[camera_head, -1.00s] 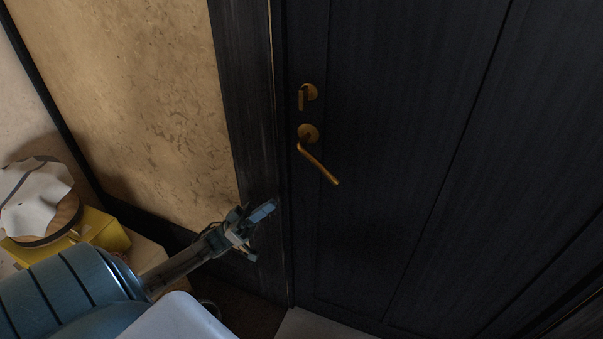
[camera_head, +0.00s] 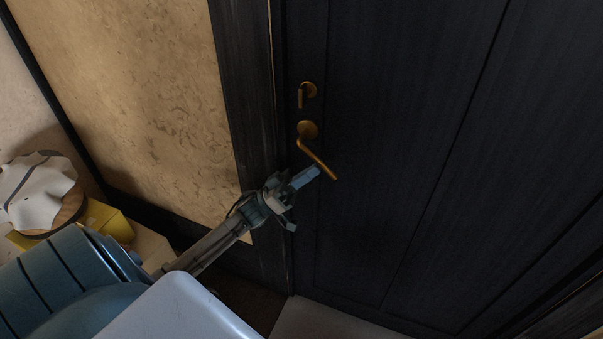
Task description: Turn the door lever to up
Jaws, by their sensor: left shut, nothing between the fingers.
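The brass door lever (camera_head: 318,160) is on the dark door (camera_head: 400,110). My left gripper (camera_head: 312,173) is shut and empty. My right gripper is not in view.
A smaller brass thumb-turn (camera_head: 305,95) sits above the lever. The dark door frame (camera_head: 245,100) and a tan clay wall (camera_head: 150,100) are to the left. A yellow box (camera_head: 108,220) with a pale ruffled object (camera_head: 38,190) stands at the far left.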

